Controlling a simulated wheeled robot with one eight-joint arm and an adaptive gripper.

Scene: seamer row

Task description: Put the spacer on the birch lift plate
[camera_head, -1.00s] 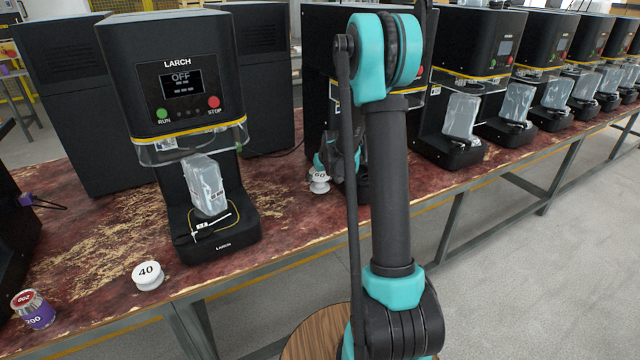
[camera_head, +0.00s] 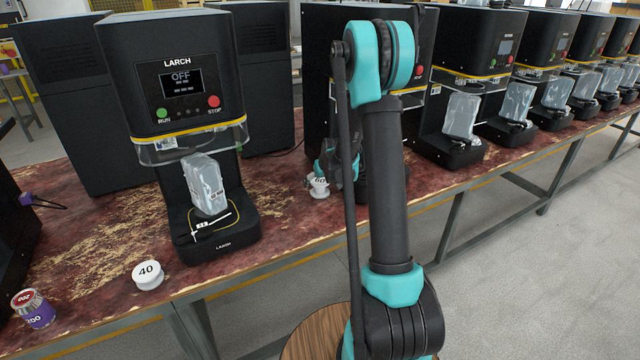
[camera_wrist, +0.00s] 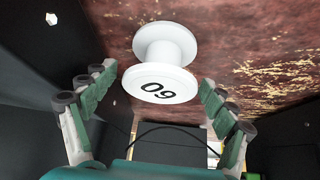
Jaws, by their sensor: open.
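My gripper (camera_wrist: 156,82) is open, with a finger on either side and no clear contact. In the head view my gripper (camera_head: 332,165) is partly hidden behind my arm. A similar white spool marked 40 (camera_head: 148,275) stands near the bench's front edge. No birch label is readable; my arm covers much of the second machine.
The left machine is labelled LARCH (camera_head: 180,95) and reads OFF; a clear pouch (camera_head: 205,183) stands on its base. A can (camera_head: 34,308) stands at the bench's left front. More machines with pouches line the right. Bench between LARCH and my gripper is clear.

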